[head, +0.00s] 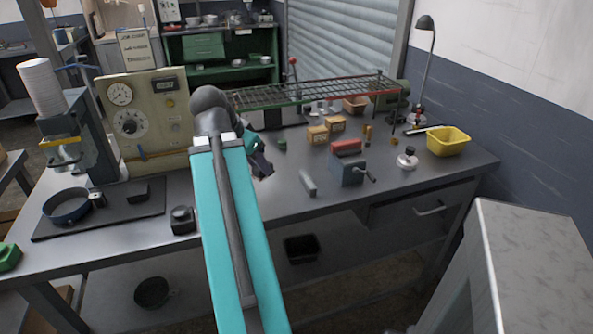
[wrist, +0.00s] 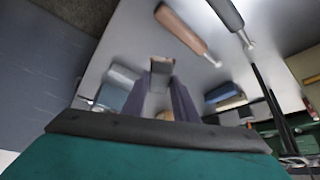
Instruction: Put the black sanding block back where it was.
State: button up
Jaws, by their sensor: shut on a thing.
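My gripper (head: 262,166) hangs over the middle of the grey workbench (head: 290,205), at the end of the teal arm. It is shut on a small block with a dark end, which looks like the black sanding block (wrist: 161,66); the block shows between the two fingers in the wrist view. In the head view the held block is hard to tell apart from the dark fingers. Another dark block (head: 138,191) lies on the black mat (head: 110,213) at the left, beside a blue round pan (head: 67,206).
A control panel (head: 150,115) stands left of my gripper. A small dark knobbed thing (head: 182,220) sits by the front edge. To the right are a grey bar (head: 308,183), a blue-grey vise (head: 349,170), a wire rack (head: 320,91) and a yellow bin (head: 448,142).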

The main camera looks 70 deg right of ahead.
jog(key=s+d, duration=0.1)
jog(key=s, duration=0.2)
jog(key=s+d+f+m+b, duration=0.1)
jog(key=s, duration=0.1)
jog(key=s+d+f+m+g+b, duration=0.1)
jog(key=s, duration=0.2)
jog(key=shift+s+d+y, duration=0.2)
jog(key=shift+s+y, duration=0.1)
jog(key=shift+d+r+p, duration=0.15)
jog(key=shift+p, duration=0.2)
jog(key=d+p, duration=0.1)
jog(key=p, duration=0.3)
jog(key=w+d+p, duration=0.1)
jog(key=d+p, duration=0.1)
jog(key=p, duration=0.1)
jog(key=d+p, duration=0.1)
jog(key=p, duration=0.3)
jog(key=shift+w+d+f+p, duration=0.2)
jog(key=shift+w+d+p, duration=0.1)
jog(key=shift+w+d, duration=0.1)
jog(key=w+d, duration=0.1)
jog(key=d, duration=0.2)
jog(key=w+d+f+p, duration=0.1)
jog(key=d, duration=0.2)
jog(key=w+d+p, duration=0.1)
jog(key=d, duration=0.3)
jog(key=shift+w+f, duration=0.15)
jog(key=shift+w, duration=0.1)
jog(key=shift+f, duration=0.15)
